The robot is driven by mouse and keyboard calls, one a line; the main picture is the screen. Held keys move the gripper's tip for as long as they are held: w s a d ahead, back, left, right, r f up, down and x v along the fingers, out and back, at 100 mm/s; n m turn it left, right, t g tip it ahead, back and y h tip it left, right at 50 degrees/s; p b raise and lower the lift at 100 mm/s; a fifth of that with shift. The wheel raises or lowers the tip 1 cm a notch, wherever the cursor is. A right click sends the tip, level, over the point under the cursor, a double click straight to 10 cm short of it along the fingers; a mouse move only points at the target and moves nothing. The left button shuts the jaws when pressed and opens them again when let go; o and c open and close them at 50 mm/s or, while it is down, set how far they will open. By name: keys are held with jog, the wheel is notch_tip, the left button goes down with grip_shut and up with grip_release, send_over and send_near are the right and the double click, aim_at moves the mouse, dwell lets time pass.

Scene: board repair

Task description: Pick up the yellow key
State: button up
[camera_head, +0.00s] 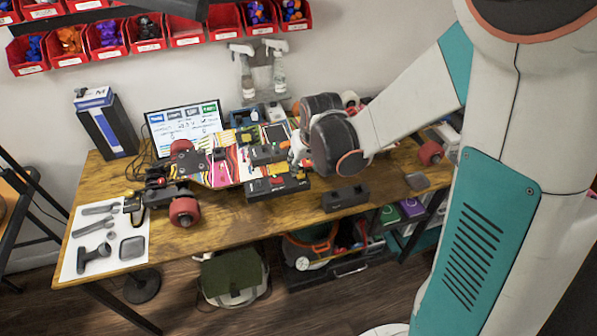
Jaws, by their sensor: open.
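I cannot make out a yellow key for certain. A small yellow-and-black item (133,204) lies at the left of the wooden table, too small to identify. My arm reaches in from the right, and my gripper (298,152) is over the middle of the table, at the right part of the colourful longboard (222,168). My wrist hides much of the gripper and what lies behind it. The gripper is open; I see nothing held in it.
The wooden table (235,222) has free room along its front edge. A dark block (345,198) and a black-and-red device (276,187) stand near the middle. A monitor (185,125) and spray bottles (278,72) are behind. Grey tools lie on a white sheet (78,222) at left.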

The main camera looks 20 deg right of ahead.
aim_at(301, 170)
jog(key=b+x, duration=0.2)
jog(key=x, duration=0.3)
jog(key=shift+a+f+b, duration=0.1)
jog(key=shift+f+b, duration=0.05)
jog(key=shift+b, duration=0.15)
grip_shut()
